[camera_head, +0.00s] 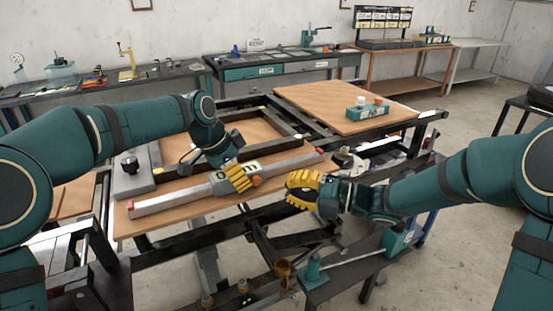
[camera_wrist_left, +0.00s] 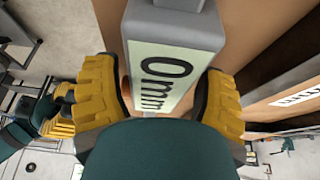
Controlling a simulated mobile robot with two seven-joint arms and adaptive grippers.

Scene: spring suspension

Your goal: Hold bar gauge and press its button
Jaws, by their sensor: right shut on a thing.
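The bar gauge (camera_head: 297,163) is a long light-grey bar lying over the wooden table, with a display box (camera_wrist_left: 170,30) bearing "0mm".
The wooden tabletop (camera_head: 165,221) lies in a dark metal frame (camera_head: 285,126). A grey block with a black knob (camera_head: 130,166) stands at the left. A second wooden board (camera_head: 340,104) holds a small green box (camera_head: 367,112). Benches line the back wall.

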